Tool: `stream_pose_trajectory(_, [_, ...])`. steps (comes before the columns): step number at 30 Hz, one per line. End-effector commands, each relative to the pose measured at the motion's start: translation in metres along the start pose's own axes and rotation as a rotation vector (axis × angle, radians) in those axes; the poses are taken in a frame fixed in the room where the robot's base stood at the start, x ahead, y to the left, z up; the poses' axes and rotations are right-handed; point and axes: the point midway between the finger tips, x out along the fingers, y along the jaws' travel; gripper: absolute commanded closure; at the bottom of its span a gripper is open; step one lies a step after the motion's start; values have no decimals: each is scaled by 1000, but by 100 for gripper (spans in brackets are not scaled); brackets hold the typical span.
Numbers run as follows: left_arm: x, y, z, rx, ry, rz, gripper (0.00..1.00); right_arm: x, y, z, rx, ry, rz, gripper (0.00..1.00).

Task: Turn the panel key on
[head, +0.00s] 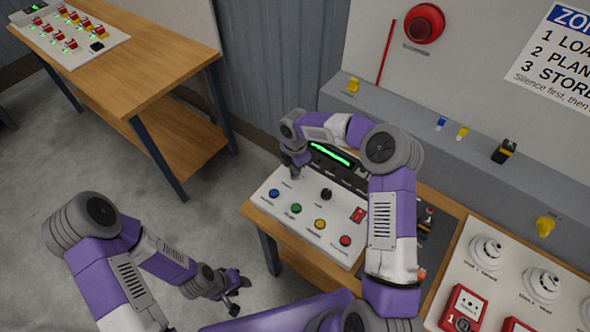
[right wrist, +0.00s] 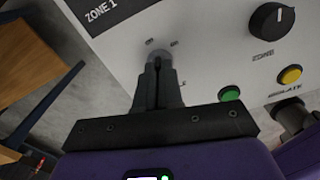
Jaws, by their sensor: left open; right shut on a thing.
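The white control panel (head: 290,222) stands on a wooden bench, and it also shows in the right wrist view (right wrist: 215,60). My right gripper (head: 297,168) reaches over its back left part. In the right wrist view my right gripper (right wrist: 158,88) is shut on the panel key, at a round grey key switch (right wrist: 168,50) below the ZONE 1 label (right wrist: 110,10). The fingers hide the key itself, so I cannot tell its angle. My left gripper (head: 231,291) is open and empty, low over the floor left of the bench.
Near the switch are a black knob (right wrist: 272,20), a green button (right wrist: 229,93) and a yellow button (right wrist: 290,75). A green display (head: 331,153) is lit at the panel's back. White detector bases (head: 487,252) are at right. Grey floor (head: 150,185) is clear at left.

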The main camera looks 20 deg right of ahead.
Motion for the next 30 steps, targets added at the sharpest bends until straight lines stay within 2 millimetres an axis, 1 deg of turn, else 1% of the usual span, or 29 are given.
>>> stream_pose_trajectory(1, [4,-2,0,0,0,0,57,1,1,0,43,-3,2,100])
stream_pose_trajectory(6, [10,-4,0,0,0,0,57,1,1,0,204,-3,2,100])
stream_pose_trajectory(18, [22,-8,-1,0,0,0,57,0,1,0,562,-2,3,100])
stream_pose_trajectory(24, [25,-9,-1,0,0,0,57,0,0,0,693,-1,2,100])
stream_pose_trajectory(30, [27,-10,-1,0,0,0,57,0,0,0,774,-1,1,100])
